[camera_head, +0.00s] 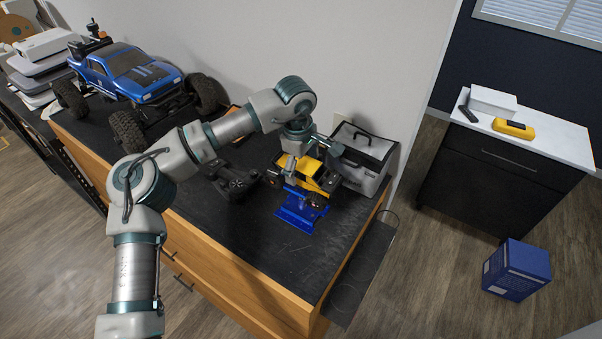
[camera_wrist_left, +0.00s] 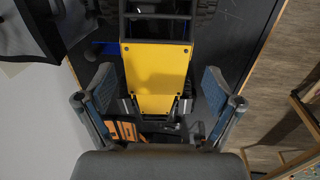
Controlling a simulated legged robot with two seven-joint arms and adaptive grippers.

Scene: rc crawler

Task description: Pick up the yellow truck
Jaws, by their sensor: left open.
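The small yellow truck (camera_head: 318,176) sits on a blue stand (camera_head: 300,210) on the black-topped workbench, near its right end. My left gripper (camera_head: 312,150) is above the truck, at its far side, pointing down. In the left wrist view the yellow truck panel (camera_wrist_left: 155,78) lies between and beyond the two fingers of my left gripper (camera_wrist_left: 158,90). The fingers are apart, one to each side of the panel, with gaps visible. Nothing is held. The truck's underside is hidden. My right gripper is not in view.
A grey case (camera_head: 362,160) stands close right of the truck. A black controller (camera_head: 235,182) lies to its left. A large blue crawler (camera_head: 130,80) stands at the bench's far left. A white-topped cabinet (camera_head: 545,140) and blue box (camera_head: 517,270) are at right. The bench front is clear.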

